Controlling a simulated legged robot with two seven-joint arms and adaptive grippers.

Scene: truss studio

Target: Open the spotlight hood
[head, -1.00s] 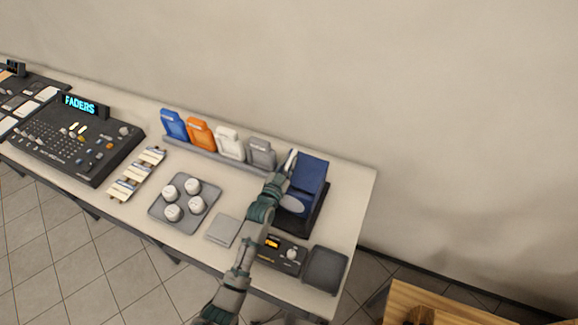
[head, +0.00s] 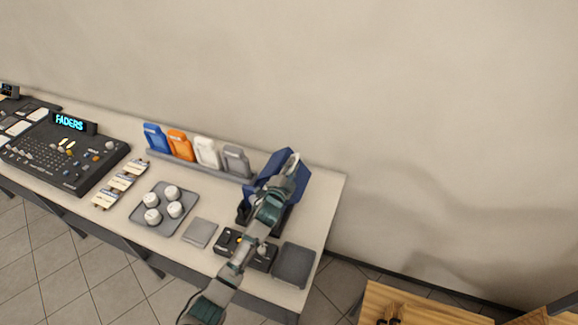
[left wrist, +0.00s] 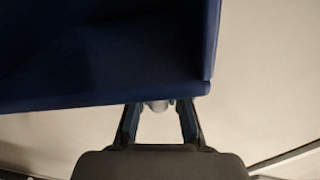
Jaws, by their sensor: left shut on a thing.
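The blue spotlight hood (head: 286,157) stands on a dark base near the right end of the table in the head view. It looks like an angled blue shell, partly hidden behind my arm. My left gripper (head: 291,165) is at the hood's upper part. In the left wrist view the hood (left wrist: 100,60) fills the upper left as a large dark blue panel with a side wall. There the left gripper's fingers (left wrist: 159,106) close on a small grey piece at the panel's lower edge, probably its handle. My right gripper is not in view.
Left of the hood stands a rack with blue, orange, white and grey cards (head: 205,152). In front are a tray of white knobs (head: 160,222), a grey pad (head: 200,232), a small control box (head: 228,240) and a dark square pad (head: 293,265). A wall is behind.

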